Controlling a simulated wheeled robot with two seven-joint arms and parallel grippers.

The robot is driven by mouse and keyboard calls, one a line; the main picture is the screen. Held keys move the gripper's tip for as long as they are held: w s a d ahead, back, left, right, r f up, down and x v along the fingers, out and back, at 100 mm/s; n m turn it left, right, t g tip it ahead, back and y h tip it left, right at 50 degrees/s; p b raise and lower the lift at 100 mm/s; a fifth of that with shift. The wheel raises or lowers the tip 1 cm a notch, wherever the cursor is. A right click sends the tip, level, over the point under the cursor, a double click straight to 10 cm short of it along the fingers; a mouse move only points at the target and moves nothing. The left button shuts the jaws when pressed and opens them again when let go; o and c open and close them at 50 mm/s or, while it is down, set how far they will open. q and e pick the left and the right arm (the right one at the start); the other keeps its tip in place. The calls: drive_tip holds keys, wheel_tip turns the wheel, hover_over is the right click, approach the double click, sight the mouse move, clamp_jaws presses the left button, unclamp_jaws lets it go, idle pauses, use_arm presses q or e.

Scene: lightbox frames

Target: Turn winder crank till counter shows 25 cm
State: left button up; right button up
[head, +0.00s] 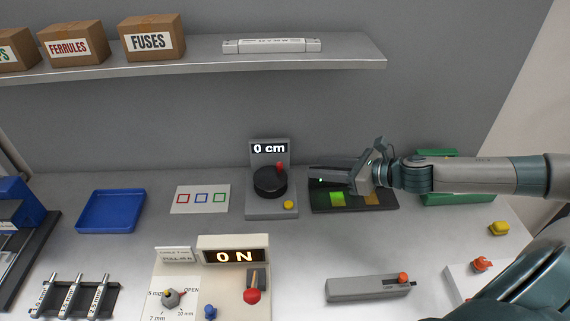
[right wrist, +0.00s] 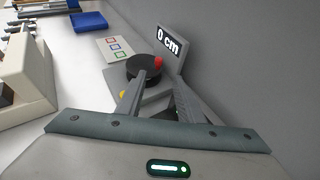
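The winder (head: 258,207) is a grey unit with a black drum (head: 269,184) and an upright counter (head: 269,149) that reads 0 cm. A red crank knob (head: 280,167) stands up at the drum's back right side. The knob (right wrist: 158,62) and the lit counter (right wrist: 168,42) also show in the right wrist view. My right gripper (head: 311,174) reaches in from the right and stops just right of the drum, apart from the knob. Its fingers (right wrist: 161,76) are spread and hold nothing; the drum shows beyond them. My left gripper is out of view.
A dark tray (head: 325,208) with green and orange squares lies under my right gripper. A yellow button (head: 288,204) is on the winder's front corner. An ON box (head: 222,285) stands in front, a card (head: 200,199) to the left. A shelf (head: 200,69) hangs above.

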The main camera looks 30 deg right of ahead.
sight(282, 165)
drive_tip(key=p+x, duration=0.5)
drive_tip(key=x, duration=0.6)
drive_tip(key=shift+a+r, duration=0.1)
drive_tip(key=shift+a, duration=0.1)
drive_tip(key=shift+p+x, duration=0.3)
drive_tip(key=shift+x, duration=0.5)
drive_tip(key=shift+c, duration=0.7)
clamp_jaws()
